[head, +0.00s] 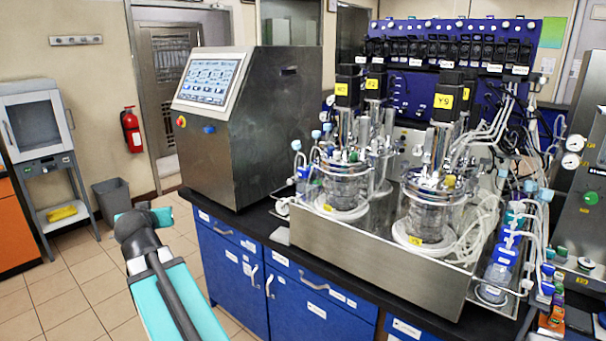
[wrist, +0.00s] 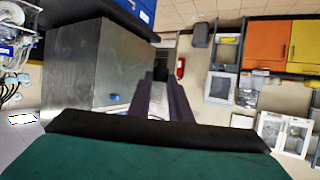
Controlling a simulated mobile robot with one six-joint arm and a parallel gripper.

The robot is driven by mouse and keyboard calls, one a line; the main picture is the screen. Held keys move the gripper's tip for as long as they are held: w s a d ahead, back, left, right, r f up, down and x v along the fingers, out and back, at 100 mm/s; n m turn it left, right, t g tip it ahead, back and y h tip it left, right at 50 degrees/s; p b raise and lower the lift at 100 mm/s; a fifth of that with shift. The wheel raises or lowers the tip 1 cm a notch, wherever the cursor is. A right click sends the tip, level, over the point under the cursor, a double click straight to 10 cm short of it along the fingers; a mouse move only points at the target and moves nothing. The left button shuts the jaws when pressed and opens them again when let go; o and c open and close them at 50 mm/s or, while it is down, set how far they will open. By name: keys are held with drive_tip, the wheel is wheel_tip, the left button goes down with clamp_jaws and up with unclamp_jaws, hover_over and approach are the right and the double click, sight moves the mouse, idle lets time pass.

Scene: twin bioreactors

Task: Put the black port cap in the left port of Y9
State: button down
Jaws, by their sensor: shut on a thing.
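The Y9 bioreactor (head: 430,212) is a glass vessel with a crowded metal lid, at the right of the steel tray in the head view. A yellow Y9 label (head: 444,101) is on the black motor above it. In the wrist view my gripper (wrist: 160,82) is shut on a small dark thing, which I take to be the black port cap (wrist: 160,73).
A steel cabinet with a screen (head: 250,125) stands on the bench left of the vessels. Another bioreactor (head: 342,188) stands left of Y9. Tubes crowd Y9's right side. A steel tray wall (head: 370,270) runs in front.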

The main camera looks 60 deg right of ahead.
drive_tip(key=s+d+r+m+g+h+b, duration=0.15)
drive_tip(key=s+d+r+m+g, duration=0.35)
drive_tip(key=s+d, duration=0.75)
drive_tip(key=s+d+r+m+g+h, duration=0.3)
drive_tip(key=s+d+m+g, duration=0.3)
drive_tip(key=s+d, duration=0.65)
drive_tip(key=s+a+r+m+g+y, duration=0.1)
drive_tip(key=s+r+m+g+y, duration=0.1)
drive_tip(key=s, duration=0.9)
drive_tip(key=s+r+m+g+y, duration=0.3)
drive_tip(key=s+r+m+g, duration=0.1)
drive_tip(key=s, duration=0.7)
drive_tip(key=s+a+r+m+g+y, duration=0.1)
drive_tip(key=s+r+m+g+y, duration=0.2)
drive_tip(key=s, duration=0.8)
drive_tip(key=r+m+g+b, duration=0.1)
drive_tip(key=m+g, duration=0.1)
drive_tip(key=shift+s+a+m, duration=0.3)
drive_tip(key=s+d+p, duration=0.1)
drive_tip(key=d, duration=0.4)
drive_tip(key=s+d+f+p, duration=0.1)
drive_tip(key=d, duration=0.4)
drive_tip(key=s+d+p, duration=0.1)
drive_tip(key=d+p, duration=0.1)
drive_tip(key=d, duration=0.3)
drive_tip(key=shift+d+f, duration=0.2)
drive_tip(key=shift+d, duration=0.05)
drive_tip(key=shift+d+f, duration=0.1)
drive_tip(key=shift+d, duration=0.1)
